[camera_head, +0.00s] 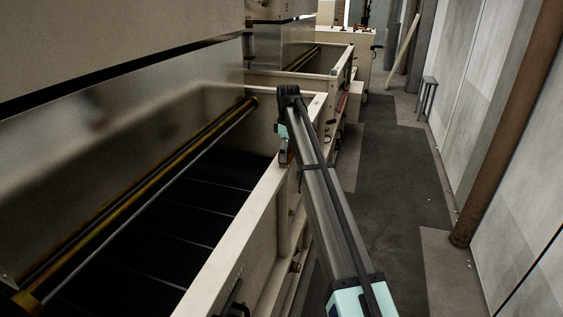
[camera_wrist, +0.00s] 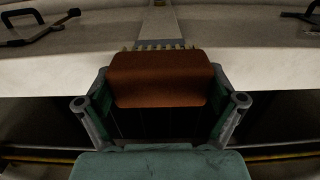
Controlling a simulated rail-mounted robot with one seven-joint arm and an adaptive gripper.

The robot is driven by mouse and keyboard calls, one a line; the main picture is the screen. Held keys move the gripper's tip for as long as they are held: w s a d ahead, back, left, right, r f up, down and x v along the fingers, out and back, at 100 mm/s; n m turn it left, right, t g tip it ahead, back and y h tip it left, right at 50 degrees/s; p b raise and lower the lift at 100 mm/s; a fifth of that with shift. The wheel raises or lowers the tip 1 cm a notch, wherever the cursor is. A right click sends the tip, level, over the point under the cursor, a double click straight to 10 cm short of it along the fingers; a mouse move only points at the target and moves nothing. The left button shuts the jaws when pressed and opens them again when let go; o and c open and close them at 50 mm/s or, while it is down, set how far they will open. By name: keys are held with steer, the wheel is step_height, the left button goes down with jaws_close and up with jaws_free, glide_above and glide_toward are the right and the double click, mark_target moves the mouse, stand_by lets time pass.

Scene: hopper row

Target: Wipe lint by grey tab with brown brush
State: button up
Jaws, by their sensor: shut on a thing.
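My gripper (camera_wrist: 161,84) is shut on the brown brush (camera_wrist: 158,68), a rounded brown block with a row of pale bristles along its far edge in the wrist view. The bristles reach the cream rim, at the lower end of a grey strip that looks like the grey tab (camera_wrist: 160,24). I cannot tell whether they touch the surface. No lint can be made out; the brush may hide it. In the head view my gripper (camera_head: 284,143) is small and dark beside the hopper's cream rim, and the tab cannot be picked out.
The open hopper (camera_head: 252,195) with a dark slatted bed lies left of my arm. Black handles (camera_wrist: 40,30) sit on both sides of the rim in the wrist view. Another hopper (camera_head: 335,60) stands beyond. The aisle floor (camera_head: 400,190) at right is mostly clear; a small stool (camera_head: 427,92) stands by the wall.

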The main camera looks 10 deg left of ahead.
steer(key=shift+w+a+r, duration=0.1)
steer(key=shift+w+a, duration=0.1)
steer(key=shift+a, duration=0.5)
steer(key=shift+w+a, duration=0.15)
steer(key=shift+a, duration=0.6)
steer(key=shift+w+a+r, duration=0.1)
steer(key=shift+w+a, duration=0.1)
steer(key=shift+a, duration=0.5)
steer(key=shift+r, duration=0.1)
steer(key=shift+r+p, duration=0.45)
steer(key=shift+r, duration=0.2)
steer(key=shift+d, duration=0.1)
steer(key=d, duration=0.1)
steer(key=d+b, duration=0.1)
steer(key=s+d+f, duration=0.1)
steer(key=shift+d+b, duration=0.2)
steer(key=shift+b, duration=0.2)
steer(key=shift+s+d+r, duration=0.1)
steer(key=shift+d, duration=0.4)
